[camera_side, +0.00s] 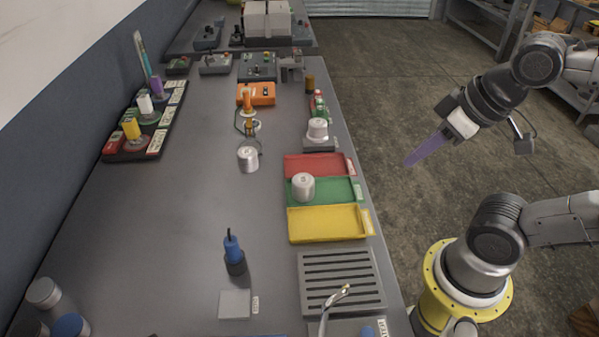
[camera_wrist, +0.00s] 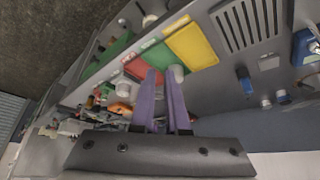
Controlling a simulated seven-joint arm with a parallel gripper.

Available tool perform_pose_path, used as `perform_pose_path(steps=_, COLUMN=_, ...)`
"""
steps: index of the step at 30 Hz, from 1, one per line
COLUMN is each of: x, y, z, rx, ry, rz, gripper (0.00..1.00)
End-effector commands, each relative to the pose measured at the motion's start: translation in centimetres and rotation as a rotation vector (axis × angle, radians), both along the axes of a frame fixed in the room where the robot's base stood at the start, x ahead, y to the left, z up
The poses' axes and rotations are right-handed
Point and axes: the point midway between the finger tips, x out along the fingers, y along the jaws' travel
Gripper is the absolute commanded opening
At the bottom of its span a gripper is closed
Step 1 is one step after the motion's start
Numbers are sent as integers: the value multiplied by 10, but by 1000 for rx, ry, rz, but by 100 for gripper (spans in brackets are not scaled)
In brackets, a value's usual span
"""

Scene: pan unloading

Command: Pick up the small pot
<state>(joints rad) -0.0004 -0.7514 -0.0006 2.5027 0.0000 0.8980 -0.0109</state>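Three silver, lidded cylindrical pots show in the side view; I cannot tell which is the small pot. One pot (camera_side: 303,187) stands at the left end of the green tray (camera_side: 335,190). Another pot (camera_side: 247,159) stands on the bare table left of the trays. A third pot (camera_side: 317,129) stands on a grey block behind the red tray (camera_side: 330,165). My gripper (camera_side: 407,163) is raised beyond the table's right edge, apart from all the pots. In the wrist view its purple fingers (camera_wrist: 161,72) have an empty gap between them. The green tray's pot (camera_wrist: 178,73) shows beyond the right fingertip there.
A yellow tray (camera_side: 328,224) and a slotted grey rack (camera_side: 340,282) lie in front of the green tray. A blue-handled tool (camera_side: 233,254) stands upright on the table. An orange box (camera_side: 257,94) is farther back. A dark organizer (camera_side: 146,140) lines the left. The middle-left tabletop is clear.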

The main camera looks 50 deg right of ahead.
Motion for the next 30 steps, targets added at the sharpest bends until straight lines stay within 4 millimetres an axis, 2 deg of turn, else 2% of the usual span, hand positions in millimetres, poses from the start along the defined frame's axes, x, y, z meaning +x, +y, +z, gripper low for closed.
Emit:
perform_pose_path(steps=1, x=0, y=0, z=0, rx=5, ry=0, rz=-9, gripper=23)
perform_pose_path(steps=6, x=0, y=0, z=0, rx=7, ry=1, rz=-13, gripper=54)
perform_pose_path(steps=8, x=0, y=0, z=0, rx=7, ry=1, rz=-12, gripper=61)
perform_pose_path(steps=12, x=0, y=0, z=0, rx=6, ry=1, rz=-11, gripper=86)
perform_pose_path(steps=15, x=0, y=0, z=0, rx=6, ry=1, rz=-11, gripper=100)
perform_pose_path(steps=22, x=0, y=0, z=1, rx=9, ry=1, rz=-18, gripper=100)
perform_pose_path(steps=26, x=-3, y=0, z=-1, rx=48, ry=16, rz=-92, gripper=100)
perform_pose_path(steps=28, x=-2, y=0, z=5, rx=87, ry=18, rz=-166, gripper=100)
perform_pose_path(steps=30, x=2, y=0, z=20, rx=136, ry=8, rz=-256, gripper=100)
